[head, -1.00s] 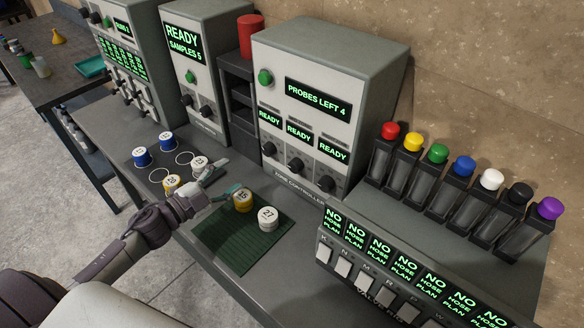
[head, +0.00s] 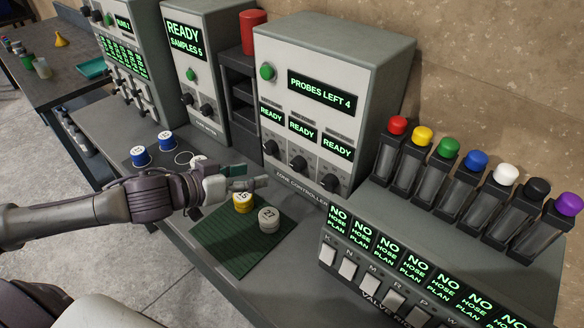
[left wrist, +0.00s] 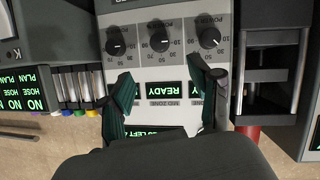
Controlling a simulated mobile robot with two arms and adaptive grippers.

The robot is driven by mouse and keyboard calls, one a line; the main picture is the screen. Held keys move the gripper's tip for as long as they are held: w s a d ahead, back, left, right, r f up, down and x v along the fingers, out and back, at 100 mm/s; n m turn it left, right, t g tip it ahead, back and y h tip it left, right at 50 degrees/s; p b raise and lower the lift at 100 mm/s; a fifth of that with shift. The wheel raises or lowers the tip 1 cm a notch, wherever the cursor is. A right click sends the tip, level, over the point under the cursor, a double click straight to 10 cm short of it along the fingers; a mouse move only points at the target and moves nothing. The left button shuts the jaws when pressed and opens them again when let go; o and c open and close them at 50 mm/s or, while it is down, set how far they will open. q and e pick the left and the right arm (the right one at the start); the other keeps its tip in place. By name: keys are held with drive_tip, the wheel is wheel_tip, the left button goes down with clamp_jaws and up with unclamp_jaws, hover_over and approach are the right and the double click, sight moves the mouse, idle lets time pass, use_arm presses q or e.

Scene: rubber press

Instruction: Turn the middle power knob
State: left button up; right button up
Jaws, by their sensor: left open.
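The middle power knob (head: 299,162) is a black dial under the middle READY display on the front of the grey zone controller (head: 340,62). In the left wrist view the panel is upside down. There the middle knob (left wrist: 160,42) shows between the left and right outer knobs, above the MID ZONE label. My left gripper (head: 248,178) is in front of the controller's lower left, above the yellow-sided cup, and apart from the knob. In the wrist view its green-padded fingers (left wrist: 160,68) are spread, with the middle knob between and beyond them. My right gripper is not in view.
Several capped tubes (head: 475,165) and a switch panel (head: 345,268) stand to the right. A red cylinder (head: 252,32) stands left of the controller.

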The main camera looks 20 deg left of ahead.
sight(295, 166)
use_arm(q)
drive_tip(key=b+x, duration=0.3)
drive_tip(key=x, duration=1)
drive_tip(key=shift+w, duration=0.1)
drive_tip(key=c, duration=1.1)
drive_tip(key=shift+d, duration=0.1)
drive_tip(key=shift+c, duration=0.2)
